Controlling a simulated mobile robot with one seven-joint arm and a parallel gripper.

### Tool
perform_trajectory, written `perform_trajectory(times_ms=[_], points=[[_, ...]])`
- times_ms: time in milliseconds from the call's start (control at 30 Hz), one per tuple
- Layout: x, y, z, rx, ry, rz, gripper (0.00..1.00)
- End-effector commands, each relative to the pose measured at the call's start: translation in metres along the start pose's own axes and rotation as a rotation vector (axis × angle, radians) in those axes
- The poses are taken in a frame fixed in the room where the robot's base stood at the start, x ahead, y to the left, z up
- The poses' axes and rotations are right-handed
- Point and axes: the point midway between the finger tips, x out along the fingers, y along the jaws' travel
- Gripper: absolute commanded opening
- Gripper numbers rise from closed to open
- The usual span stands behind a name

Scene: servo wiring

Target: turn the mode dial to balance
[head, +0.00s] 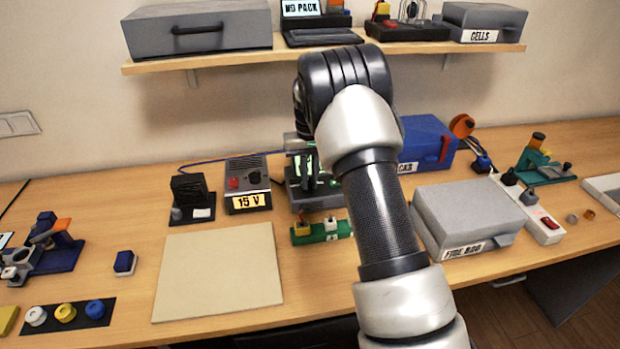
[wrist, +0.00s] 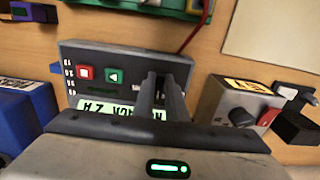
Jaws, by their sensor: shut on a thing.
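The charger (wrist: 100,58) is a dark grey box with a red square button, a green button and a lit green display, upside down in the wrist view. In the head view the charger (head: 303,198) is mostly hidden behind my arm. My gripper (wrist: 163,82) reaches down to the charger's face, right of the green button in the wrist view. Its two dark fingers are close together and shut on the mode dial, which they almost wholly cover. I cannot read the dial's setting. The fingers also cover part of the display text.
A power supply marked 15 V (head: 246,175) stands close beside the charger. A green board (head: 330,238) lies in front of it. A grey fire bag box (head: 465,205) and a blue case (head: 420,135) stand to the right. A bare beige mat (head: 215,280) lies front left.

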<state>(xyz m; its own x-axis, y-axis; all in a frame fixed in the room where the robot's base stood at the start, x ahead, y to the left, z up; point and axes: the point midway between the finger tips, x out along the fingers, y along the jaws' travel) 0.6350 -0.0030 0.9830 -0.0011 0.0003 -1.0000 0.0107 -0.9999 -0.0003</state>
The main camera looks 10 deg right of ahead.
Motion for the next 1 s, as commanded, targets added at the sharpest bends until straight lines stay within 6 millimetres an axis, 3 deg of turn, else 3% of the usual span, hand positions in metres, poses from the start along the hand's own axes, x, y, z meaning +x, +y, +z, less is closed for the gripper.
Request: perform_trajectory(times_ms=[467, 500, 567, 867, 1000], points=[[-0.0017, -0.0003, -0.0012, 0.011, 0.004, 0.000, 0.00], [-0.0017, -0.0003, -0.0012, 0.011, 0.004, 0.000, 0.18], [-0.0015, -0.0003, -0.0011, 0.011, 0.004, 0.000, 0.29], [-0.0011, -0.0002, -0.0005, 0.011, 0.002, 0.000, 0.30], [-0.0104, -0.0002, -0.0012, 0.011, 0.004, 0.000, 0.30]])
